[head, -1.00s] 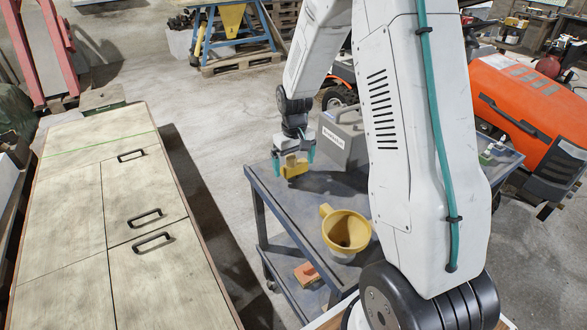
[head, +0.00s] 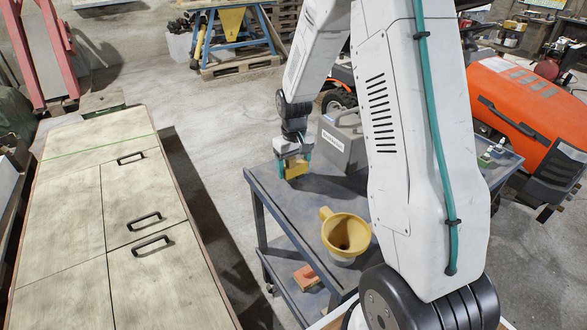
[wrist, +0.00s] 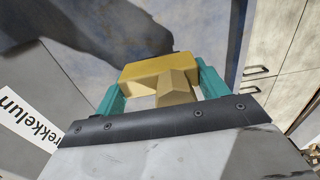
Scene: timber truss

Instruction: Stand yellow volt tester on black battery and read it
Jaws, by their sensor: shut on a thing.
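The yellow volt tester (head: 297,168) is held between the teal fingers of my gripper (head: 293,165), over the far left end of the grey cart top. In the wrist view the tester (wrist: 150,70) lies across between the two fingertips of my gripper (wrist: 160,80), with a tan block-like part towards the palm. My gripper is shut on it. I cannot make out the black battery; a dark shadow lies on the surface beyond the tester, and I cannot tell whether anything is under it.
A grey labelled case (head: 342,143) stands on the cart (head: 310,205), right of my gripper. A yellow funnel (head: 345,230) stands nearer on the cart. An orange-red block (head: 306,276) lies on the lower shelf. A wooden-topped cabinet (head: 60,240) is at left, across a floor gap.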

